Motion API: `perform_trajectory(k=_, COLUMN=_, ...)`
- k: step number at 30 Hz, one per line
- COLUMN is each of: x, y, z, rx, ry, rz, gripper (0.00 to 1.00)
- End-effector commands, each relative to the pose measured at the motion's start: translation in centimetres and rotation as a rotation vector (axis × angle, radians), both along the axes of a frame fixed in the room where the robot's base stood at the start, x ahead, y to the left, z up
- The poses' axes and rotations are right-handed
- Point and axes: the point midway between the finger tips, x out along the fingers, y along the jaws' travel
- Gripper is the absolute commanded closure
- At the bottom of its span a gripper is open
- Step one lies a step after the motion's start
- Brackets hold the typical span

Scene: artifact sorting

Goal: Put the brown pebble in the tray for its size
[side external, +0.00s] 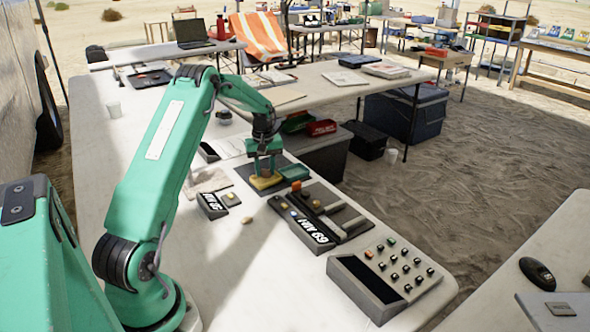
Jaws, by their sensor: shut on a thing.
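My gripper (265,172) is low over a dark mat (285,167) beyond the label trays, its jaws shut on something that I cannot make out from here. A yellow flat item (264,183) shows right under the fingertips. A black tray with white lettering (212,205) is at left, and a larger one marked with a number and MM (309,232) is at right. A small tan pebble (247,220) lies on the bare table between them. I cannot tell for sure which thing is the brown pebble.
An orange block (296,187) lies on the mat's right side. A dark board with grey bars (335,212) adjoins the larger tray. A grey case with several small pieces (388,275) stands at the table's front right. White table is clear at front left of the trays.

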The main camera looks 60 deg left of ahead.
Motion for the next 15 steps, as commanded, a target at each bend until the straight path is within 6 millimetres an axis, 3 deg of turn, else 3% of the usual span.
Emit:
perform_trajectory(k=5, x=0.0, y=0.0, z=-1.5, rx=0.0, ry=0.0, rz=0.0, gripper=0.94)
perform_trajectory(k=15, x=0.0, y=0.0, z=-1.7, rx=0.0, ry=0.0, rz=0.0, gripper=0.94)
